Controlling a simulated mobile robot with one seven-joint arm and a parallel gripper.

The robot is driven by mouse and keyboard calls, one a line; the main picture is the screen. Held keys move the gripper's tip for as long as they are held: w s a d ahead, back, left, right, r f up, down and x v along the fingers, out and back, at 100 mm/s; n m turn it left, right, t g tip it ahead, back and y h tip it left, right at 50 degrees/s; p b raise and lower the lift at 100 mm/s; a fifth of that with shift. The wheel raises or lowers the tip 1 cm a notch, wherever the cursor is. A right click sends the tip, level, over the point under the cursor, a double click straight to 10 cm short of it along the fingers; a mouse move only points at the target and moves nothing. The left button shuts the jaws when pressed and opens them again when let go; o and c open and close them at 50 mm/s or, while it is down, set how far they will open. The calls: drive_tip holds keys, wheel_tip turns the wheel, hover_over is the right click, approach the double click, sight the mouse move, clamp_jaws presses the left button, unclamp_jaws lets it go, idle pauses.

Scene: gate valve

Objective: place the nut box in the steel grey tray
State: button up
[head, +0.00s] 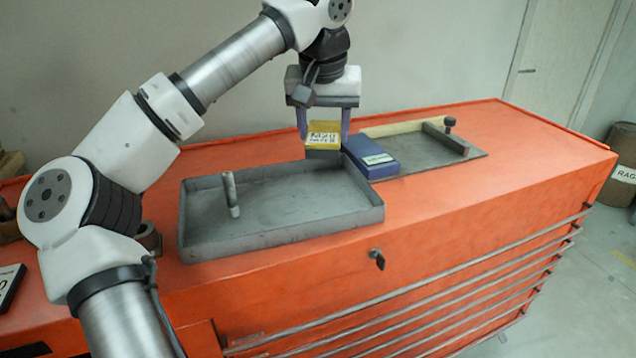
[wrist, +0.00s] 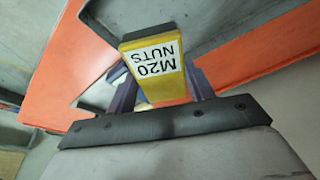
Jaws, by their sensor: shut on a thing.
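The nut box (head: 323,134) is yellow with a dark grey lower part and a white label. In the wrist view the label on the nut box (wrist: 159,72) reads "M20 NUTS". My gripper (head: 324,132) is shut on it, one finger on each side. The box is near the back right corner of the steel grey tray (head: 300,217); I cannot tell if it touches anything below.
A blue box (head: 371,159) lies just right of the tray's back right corner, close to my gripper. Beyond it is a flat grey plate (head: 425,158) with a raised bar and knob (head: 449,123). The cabinet top (head: 520,150) is clear at the right.

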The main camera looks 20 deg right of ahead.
sight(322, 139)
wheel_tip(322, 139, down, 11)
drive_tip(key=shift+p, duration=0.3)
drive_tip(key=shift+f, duration=0.1)
drive_tip(key=o, duration=1.3)
drive_tip(key=shift+r, duration=0.2)
drive_tip(key=v, duration=1.1)
drive_tip(key=shift+s+a+r+b, duration=0.1)
drive_tip(key=shift+r+b, duration=0.3)
